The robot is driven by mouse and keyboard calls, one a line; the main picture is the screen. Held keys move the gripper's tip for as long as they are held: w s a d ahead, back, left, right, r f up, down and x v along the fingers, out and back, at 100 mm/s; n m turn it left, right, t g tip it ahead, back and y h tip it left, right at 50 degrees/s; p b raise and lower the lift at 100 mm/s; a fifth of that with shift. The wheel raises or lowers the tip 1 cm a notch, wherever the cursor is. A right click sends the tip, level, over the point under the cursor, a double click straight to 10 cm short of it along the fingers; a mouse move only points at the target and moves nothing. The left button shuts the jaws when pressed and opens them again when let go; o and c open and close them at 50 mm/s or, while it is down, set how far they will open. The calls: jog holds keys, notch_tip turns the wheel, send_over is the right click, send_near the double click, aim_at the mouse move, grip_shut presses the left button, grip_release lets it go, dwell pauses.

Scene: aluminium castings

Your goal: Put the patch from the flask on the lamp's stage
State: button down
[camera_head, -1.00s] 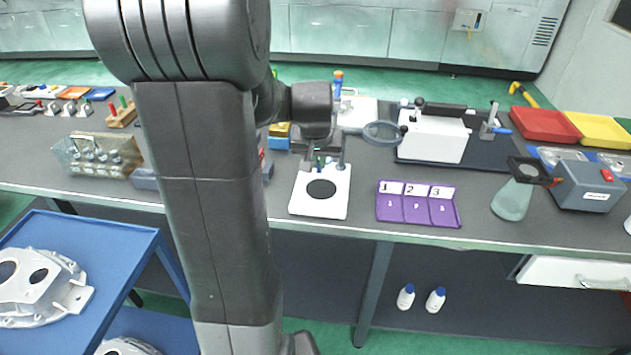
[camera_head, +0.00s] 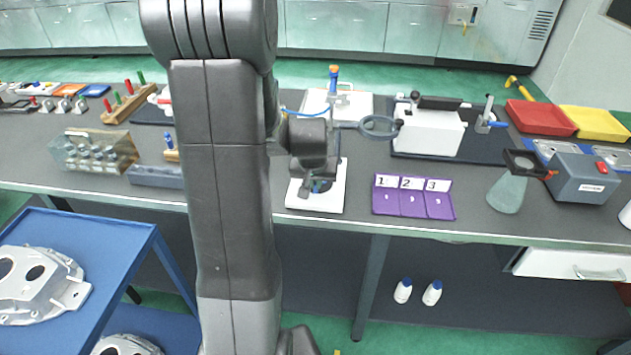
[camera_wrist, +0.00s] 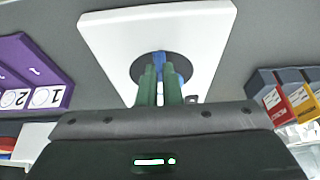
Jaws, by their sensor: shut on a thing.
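My gripper (camera_wrist: 160,76) has green fingers shut on a small blue piece (camera_wrist: 169,74), which I take to be the patch. It is in front of the black disc (camera_wrist: 148,66) on a white plate (camera_wrist: 205,40), which looks like the lamp's stage. In the head view my gripper (camera_head: 318,184) is low over this white plate (camera_head: 333,203), and my arm hides most of the disc. I cannot tell whether the piece touches the disc. A conical greenish flask (camera_head: 507,196) stands at the right, with a dark square frame at its top.
A purple numbered tray (camera_head: 413,208) lies just right of the plate. A round magnifier ring (camera_head: 378,117) is behind it. A grey box (camera_head: 585,185), a red tray (camera_head: 540,118) and a yellow tray (camera_head: 593,124) are farther right. The bench's front edge is near the plate.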

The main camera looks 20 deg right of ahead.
jog(key=c, duration=1.6)
grip_release()
jog(key=shift+r+p, duration=0.3)
jog(key=v, duration=1.1)
jog(key=shift+s+r, duration=0.2)
jog(key=shift+r, duration=0.1)
jog(key=shift+a, duration=0.1)
